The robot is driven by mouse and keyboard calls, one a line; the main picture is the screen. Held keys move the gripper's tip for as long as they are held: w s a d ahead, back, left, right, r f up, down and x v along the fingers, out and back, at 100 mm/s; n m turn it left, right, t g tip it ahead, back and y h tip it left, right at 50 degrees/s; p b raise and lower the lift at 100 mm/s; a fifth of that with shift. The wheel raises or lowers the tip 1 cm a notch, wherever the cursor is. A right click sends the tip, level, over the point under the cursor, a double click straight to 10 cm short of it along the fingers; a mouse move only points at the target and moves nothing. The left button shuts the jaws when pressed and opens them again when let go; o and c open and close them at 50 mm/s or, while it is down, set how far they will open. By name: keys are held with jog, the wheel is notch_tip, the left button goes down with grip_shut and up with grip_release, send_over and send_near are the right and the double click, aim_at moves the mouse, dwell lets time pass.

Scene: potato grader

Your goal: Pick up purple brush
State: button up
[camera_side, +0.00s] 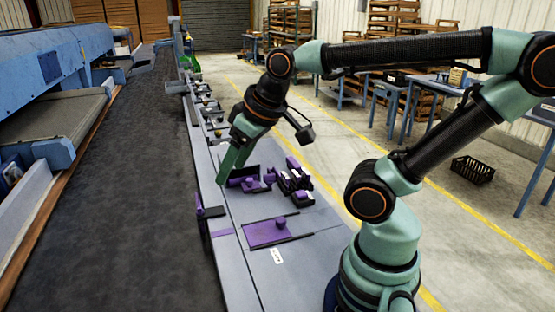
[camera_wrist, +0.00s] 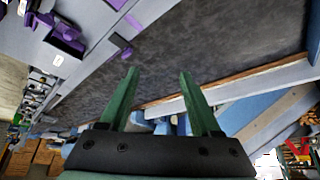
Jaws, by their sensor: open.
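My gripper (camera_side: 223,180) hangs with its green fingers pointing down over the left side of the grey bench. In the wrist view its fingers (camera_wrist: 159,74) are apart with nothing between them, over the dark belt. Several purple items lie on the bench to its right: a low purple piece (camera_side: 252,185), a black and purple rack-like group (camera_side: 290,180) and a purple block (camera_side: 303,197). I cannot tell which is the purple brush. In the wrist view purple pieces (camera_wrist: 68,32) show at the upper left, clear of the fingers.
A purple mat (camera_side: 262,234) lies nearer on the grey bench (camera_side: 235,275), with a small purple lump (camera_side: 281,222) on it. A black and purple part (camera_side: 208,211) sits at the bench's left edge. The dark belt (camera_side: 150,200) runs alongside. Blue machinery (camera_side: 50,70) stands left.

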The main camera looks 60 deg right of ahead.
jog(key=shift+c, duration=1.4)
jog(key=shift+w+d, duration=0.1)
jog(key=m+g+h, duration=0.2)
jog(key=m+h, duration=0.2)
jog(key=m, duration=0.3)
send_over(294, 162)
jog(key=s+a, duration=0.3)
jog(key=a, duration=0.1)
notch_tip(294, 162, down, 14)
jog(key=shift+x, duration=5.95)
